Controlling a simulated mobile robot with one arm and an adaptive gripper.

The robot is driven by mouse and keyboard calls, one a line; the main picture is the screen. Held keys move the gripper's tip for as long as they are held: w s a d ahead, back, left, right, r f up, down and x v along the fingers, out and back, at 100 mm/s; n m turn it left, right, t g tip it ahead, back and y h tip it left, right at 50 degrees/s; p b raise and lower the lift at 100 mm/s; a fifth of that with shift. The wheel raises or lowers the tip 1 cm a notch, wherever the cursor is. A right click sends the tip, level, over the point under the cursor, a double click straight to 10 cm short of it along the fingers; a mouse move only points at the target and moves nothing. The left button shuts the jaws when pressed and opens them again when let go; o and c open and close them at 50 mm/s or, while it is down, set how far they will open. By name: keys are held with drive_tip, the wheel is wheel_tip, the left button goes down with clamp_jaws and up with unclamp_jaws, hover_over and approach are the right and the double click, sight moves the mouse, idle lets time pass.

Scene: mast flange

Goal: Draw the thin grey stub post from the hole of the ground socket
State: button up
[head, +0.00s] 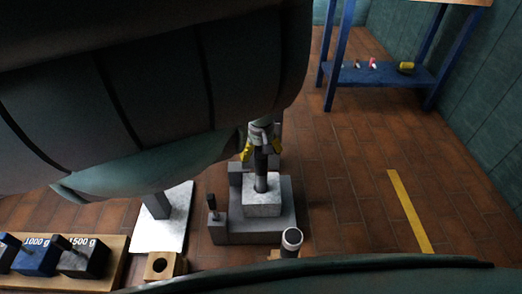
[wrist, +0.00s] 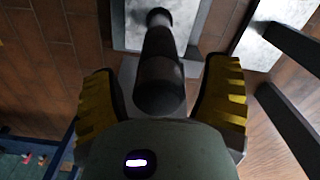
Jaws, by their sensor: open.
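The stub post (head: 261,172) stands upright in the light grey block of the ground socket (head: 262,208), which sits on a darker stepped base. The post looks dark grey, with a paler band in the wrist view (wrist: 160,68). My gripper (head: 262,150) is at the post's upper part, with a yellow finger on each side. In the wrist view my gripper (wrist: 163,72) is open, and gaps show between the post and both fingers. The socket's pale top (wrist: 190,22) shows behind the post. The hole's rim is mostly hidden by the post.
A short cylinder with a pale top (head: 291,241) stands close in front of the socket. A wooden block with a hole (head: 160,266), a white plate (head: 178,222) and a tray of weights (head: 113,262) lie left. A blue bench (head: 375,75) stands behind.

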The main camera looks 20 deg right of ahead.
drive_tip(key=shift+o, duration=0.3)
clamp_jaws()
idle(0.4)
